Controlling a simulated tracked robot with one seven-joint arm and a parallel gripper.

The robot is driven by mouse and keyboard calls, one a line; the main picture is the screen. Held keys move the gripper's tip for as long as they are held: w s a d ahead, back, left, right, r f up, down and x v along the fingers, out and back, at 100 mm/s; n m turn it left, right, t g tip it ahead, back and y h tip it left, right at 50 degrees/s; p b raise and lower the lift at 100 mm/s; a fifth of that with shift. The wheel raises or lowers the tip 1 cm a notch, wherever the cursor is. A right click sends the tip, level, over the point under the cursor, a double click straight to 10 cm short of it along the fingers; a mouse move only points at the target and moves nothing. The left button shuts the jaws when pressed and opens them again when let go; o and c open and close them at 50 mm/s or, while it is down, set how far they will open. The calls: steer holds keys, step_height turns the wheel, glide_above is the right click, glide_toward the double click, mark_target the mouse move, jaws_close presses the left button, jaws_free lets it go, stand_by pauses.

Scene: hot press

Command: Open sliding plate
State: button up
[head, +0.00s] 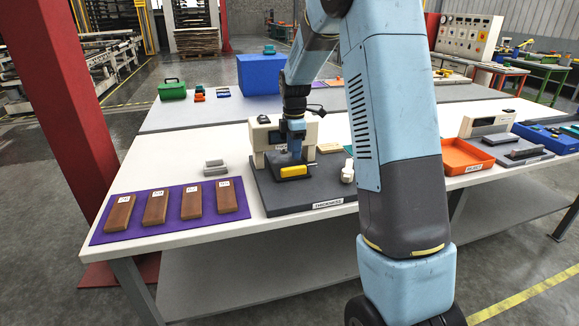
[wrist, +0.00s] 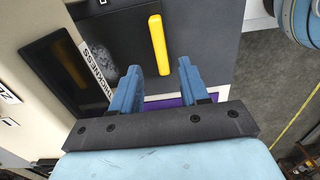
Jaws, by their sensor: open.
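A yellow bar handle (head: 294,171) sits on the dark grey base (head: 310,198) of the bench device labelled THICKNESS. In the wrist view the yellow handle (wrist: 158,45) stands out from a dark grey surface, its lower end between the fingertips in the picture. My gripper (head: 295,153) points down just behind the handle in the head view. In the wrist view my gripper (wrist: 159,68) is open, with one blue finger to each side of the handle's line. I cannot tell whether the fingers touch it. The sliding plate's edges are not clear.
A cream device body (head: 262,136) rises behind my gripper. A purple mat (head: 170,211) with several brown blocks lies to the left. An orange tray (head: 462,156) is on the right. A white knob-like part (head: 347,172) stands right of the handle.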

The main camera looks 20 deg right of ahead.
mark_target(294, 167)
step_height(294, 167, down, 7)
steer(key=shift+r, duration=0.1)
stand_by(0.4)
jaws_close()
stand_by(0.4)
